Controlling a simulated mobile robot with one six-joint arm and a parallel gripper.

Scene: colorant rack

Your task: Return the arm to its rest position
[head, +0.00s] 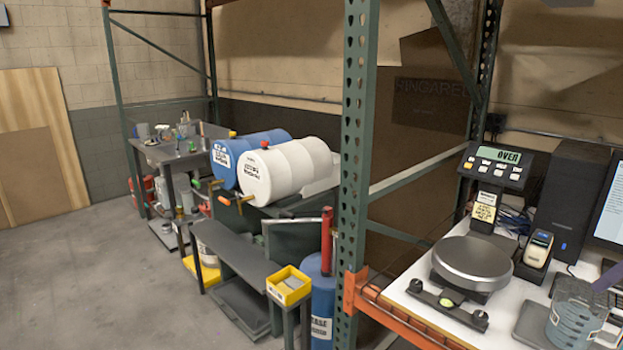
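Neither my arm nor my gripper shows in the head view, so its pose and whether it is open cannot be seen. The bench (402,297) at the right carries a scale with a round grey plate (472,258). The scale's display (499,156) stands on a post behind it and reads "OVEN" or similar. A bluish see-through container (574,318) stands at the bench's right front, cut off by the picture edge.
A green rack upright (357,130) stands left of the bench. White (290,170) and blue (232,155) drums lie on a stand beyond it. A monitor (608,215) is at the right edge. The floor (90,280) at left is clear.

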